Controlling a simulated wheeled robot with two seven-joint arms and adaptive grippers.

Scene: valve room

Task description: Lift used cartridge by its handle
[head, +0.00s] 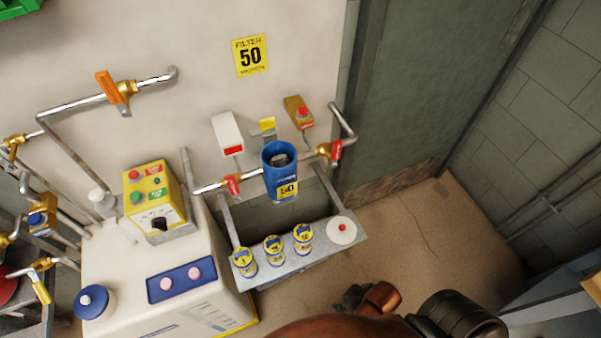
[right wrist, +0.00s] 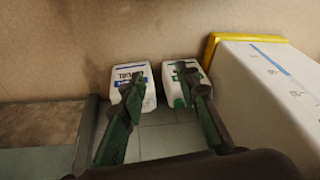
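The blue filter housing (head: 280,187) with a yellow "50" label hangs upright in the pipe run on the wall. Its top is open, and the used cartridge (head: 279,159) shows inside only as a small dark and greyish shape; its handle cannot be made out clearly. My right gripper (head: 352,297) is low at the bottom of the head view, below and to the right of the housing and apart from it. In the right wrist view its two fingers (right wrist: 160,76) are spread with nothing held between them. The housing is not in the right wrist view. My left gripper is not in view.
A narrow shelf (head: 275,274) under the housing carries three yellow-and-blue cartridges (head: 273,250) and a white disc (head: 341,233) with a red centre. Red-handled valves (head: 232,184) flank the housing. A white machine (head: 120,260) stands left. Two white containers (right wrist: 128,74) stand on the floor.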

